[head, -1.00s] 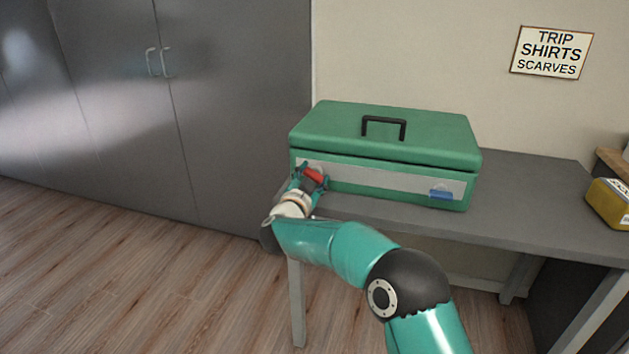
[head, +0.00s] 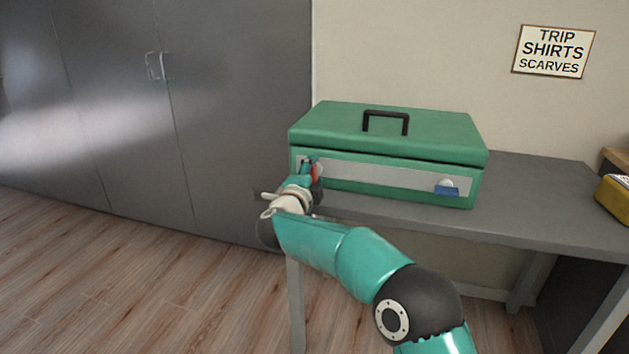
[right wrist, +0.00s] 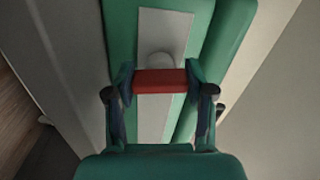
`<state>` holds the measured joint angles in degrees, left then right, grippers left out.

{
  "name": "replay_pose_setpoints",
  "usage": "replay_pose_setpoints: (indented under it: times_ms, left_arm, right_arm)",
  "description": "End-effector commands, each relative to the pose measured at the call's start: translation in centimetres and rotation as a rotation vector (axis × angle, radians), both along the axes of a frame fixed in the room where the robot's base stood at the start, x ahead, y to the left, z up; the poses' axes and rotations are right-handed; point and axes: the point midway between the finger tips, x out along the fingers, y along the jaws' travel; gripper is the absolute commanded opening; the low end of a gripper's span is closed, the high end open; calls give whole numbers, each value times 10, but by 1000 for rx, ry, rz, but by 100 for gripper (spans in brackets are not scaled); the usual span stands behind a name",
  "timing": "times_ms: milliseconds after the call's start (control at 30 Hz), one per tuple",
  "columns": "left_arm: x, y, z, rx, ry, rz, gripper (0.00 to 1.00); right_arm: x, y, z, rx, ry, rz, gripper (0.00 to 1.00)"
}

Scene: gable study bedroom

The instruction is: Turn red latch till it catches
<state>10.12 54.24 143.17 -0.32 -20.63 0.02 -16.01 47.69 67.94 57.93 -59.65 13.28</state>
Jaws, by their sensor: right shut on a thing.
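The green case (head: 390,140) stands shut on the grey desk, with a black handle on its lid and a grey strip along its front. The red latch (right wrist: 160,81) lies across the jaws of my right gripper (right wrist: 161,88) in the right wrist view, with a round pale boss just beyond it. In the head view the red latch (head: 314,173) is mostly hidden by my right gripper (head: 311,172) at the strip's left end. My right gripper is shut on it. A blue latch (head: 446,191) sits at the strip's right end. My left gripper is not in view.
The grey desk (head: 540,205) has bare room right of the case. A yellow object (head: 613,198) stands at the desk's right. Tall grey cabinets (head: 225,110) rise on the left. A sign (head: 553,52) reading TRIP SHIRTS SCARVES hangs on the wall.

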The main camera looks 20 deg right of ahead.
Motion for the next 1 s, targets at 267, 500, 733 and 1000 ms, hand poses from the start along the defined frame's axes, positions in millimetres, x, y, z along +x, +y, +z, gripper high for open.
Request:
replay_pose_setpoints:
  times_ms: [267,500,733,1000]
  left_arm:
    - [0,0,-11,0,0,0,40]
    - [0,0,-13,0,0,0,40]
    - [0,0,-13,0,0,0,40]
    - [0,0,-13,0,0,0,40]
  right_arm:
    - [-1,-5,-7,112,-66,-15,19]
    - [-1,-5,-6,142,-85,-14,19]
    - [-1,-5,-6,144,-85,-14,19]
    - [-1,-4,-6,142,-86,-12,78]
